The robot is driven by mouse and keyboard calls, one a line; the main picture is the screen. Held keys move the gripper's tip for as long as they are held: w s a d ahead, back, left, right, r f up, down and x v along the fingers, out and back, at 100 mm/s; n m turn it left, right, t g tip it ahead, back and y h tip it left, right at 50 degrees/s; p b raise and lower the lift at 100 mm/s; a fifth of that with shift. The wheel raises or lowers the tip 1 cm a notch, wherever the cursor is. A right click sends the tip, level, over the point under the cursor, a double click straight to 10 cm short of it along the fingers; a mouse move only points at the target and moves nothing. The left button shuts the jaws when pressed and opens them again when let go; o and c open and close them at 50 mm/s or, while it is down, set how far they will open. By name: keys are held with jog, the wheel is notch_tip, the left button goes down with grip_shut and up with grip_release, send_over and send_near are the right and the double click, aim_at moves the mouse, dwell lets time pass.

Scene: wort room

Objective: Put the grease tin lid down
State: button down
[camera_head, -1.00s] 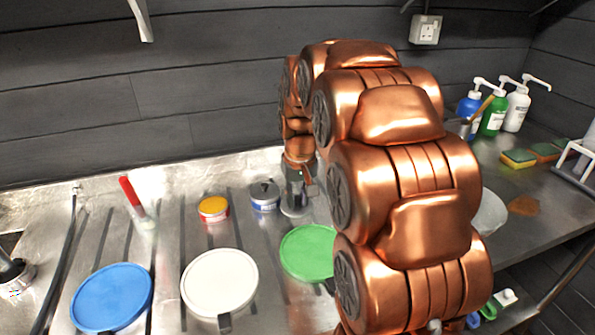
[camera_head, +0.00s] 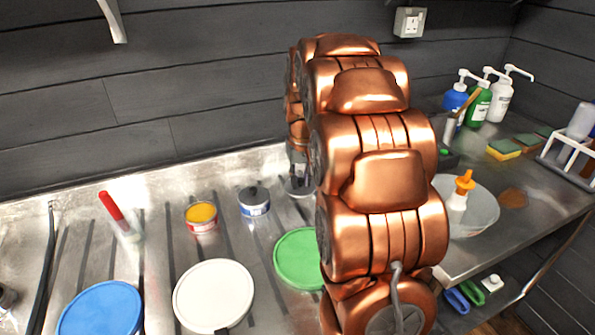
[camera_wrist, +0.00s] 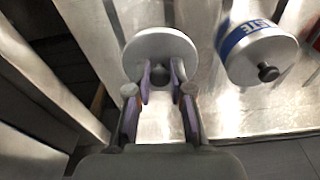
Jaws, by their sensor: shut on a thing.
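My gripper (camera_wrist: 162,88) is shut on the knob of a round grey lid (camera_wrist: 158,44) in the wrist view. The lid is below the fingers, near the metal worktop; I cannot tell whether it touches. In the head view my arm hides most of the gripper. An open tin with yellow contents (camera_head: 201,217), likely the grease tin, stands on the worktop left of my arm. A tin with a blue-and-white label and a black-knobbed grey lid (camera_head: 254,201) stands between them; it also shows right of my gripper in the wrist view (camera_wrist: 258,50).
Blue (camera_head: 102,310), white (camera_head: 214,296) and green (camera_head: 298,258) round lids lie along the front. A red-handled tool (camera_head: 112,207) is at left. A white bowl (camera_head: 475,218), pump bottles (camera_head: 480,103) and sponges (camera_head: 504,149) are right of my arm. Bare metal shows between the things.

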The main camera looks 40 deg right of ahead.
jog(key=shift+w+d+f+p, duration=0.2)
jog(key=shift+w+d, duration=0.5)
jog(key=shift+w, duration=0.45)
jog(key=shift+w+d+f+p, duration=0.1)
jog(key=shift+w+d+p, duration=0.1)
jog(key=shift+w+d, duration=0.7)
jog(key=shift+w+d+f+p, duration=0.15)
jog(key=shift+w+d, duration=0.3)
jog(key=shift+w, duration=0.9)
jog(key=shift+w, duration=0.1)
jog(key=shift+w+d, duration=0.1)
jog(key=shift+d, duration=0.05)
jog(key=shift+f+p, duration=0.5)
jog(key=shift+f, duration=1.2)
jog(key=shift+f, duration=0.1)
jog(key=c, duration=1)
grip_release()
jog(key=shift+c, duration=0.2)
